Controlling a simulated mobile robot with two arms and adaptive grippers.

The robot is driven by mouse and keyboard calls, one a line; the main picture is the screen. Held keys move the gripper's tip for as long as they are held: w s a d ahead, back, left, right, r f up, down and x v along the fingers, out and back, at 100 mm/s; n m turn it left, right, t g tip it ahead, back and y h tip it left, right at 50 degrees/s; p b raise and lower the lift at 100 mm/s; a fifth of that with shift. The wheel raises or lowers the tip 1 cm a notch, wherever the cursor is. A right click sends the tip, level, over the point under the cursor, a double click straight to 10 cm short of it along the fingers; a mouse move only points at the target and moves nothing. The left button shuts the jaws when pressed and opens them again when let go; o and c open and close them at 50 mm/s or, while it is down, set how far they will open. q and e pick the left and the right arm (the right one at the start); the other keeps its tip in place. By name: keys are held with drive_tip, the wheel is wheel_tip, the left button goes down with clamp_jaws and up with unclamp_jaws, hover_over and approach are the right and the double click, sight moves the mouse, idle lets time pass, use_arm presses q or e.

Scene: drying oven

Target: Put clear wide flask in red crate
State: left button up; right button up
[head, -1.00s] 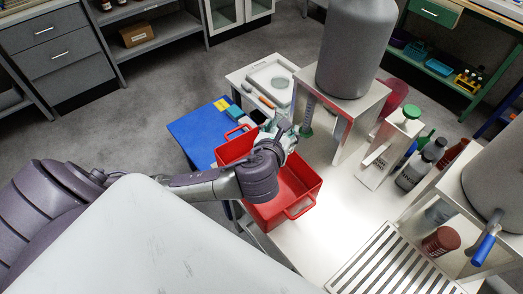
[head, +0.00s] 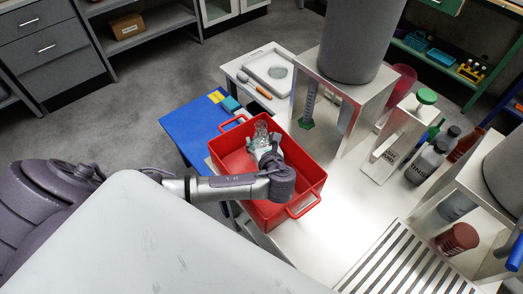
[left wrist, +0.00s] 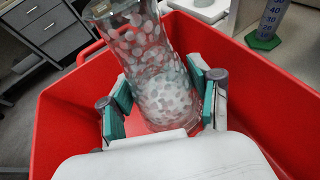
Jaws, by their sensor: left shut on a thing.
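The clear wide flask (head: 262,130) is a see-through vessel with pale round spots, best seen in the left wrist view (left wrist: 152,55). My left gripper (head: 266,150) is shut on it, with teal finger pads on both sides of the flask in the left wrist view (left wrist: 163,92). The flask is tilted and lies over the opening of the red crate (head: 308,178). The crate's red walls surround it in the left wrist view (left wrist: 62,118). Whether the flask touches the crate floor cannot be told. My right gripper is not in view.
A blue table (head: 187,133) stands left of the crate. A graduated cylinder (head: 307,108) with a green base stands behind it under a grey tank (head: 355,40). Bottles (head: 430,158) and a slatted rack (head: 408,260) are on the right. The white bench in front is partly clear.

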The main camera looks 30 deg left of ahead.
use_arm(q)
drive_tip(key=shift+f, duration=2.05)
drive_tip(key=o, duration=1.5)
drive_tip(key=shift+f, duration=0.1)
drive_tip(key=shift+o, duration=0.2)
drive_tip(key=v, duration=0.7)
drive_tip(key=shift+s+d, duration=0.2)
drive_tip(key=shift+s, duration=0.05)
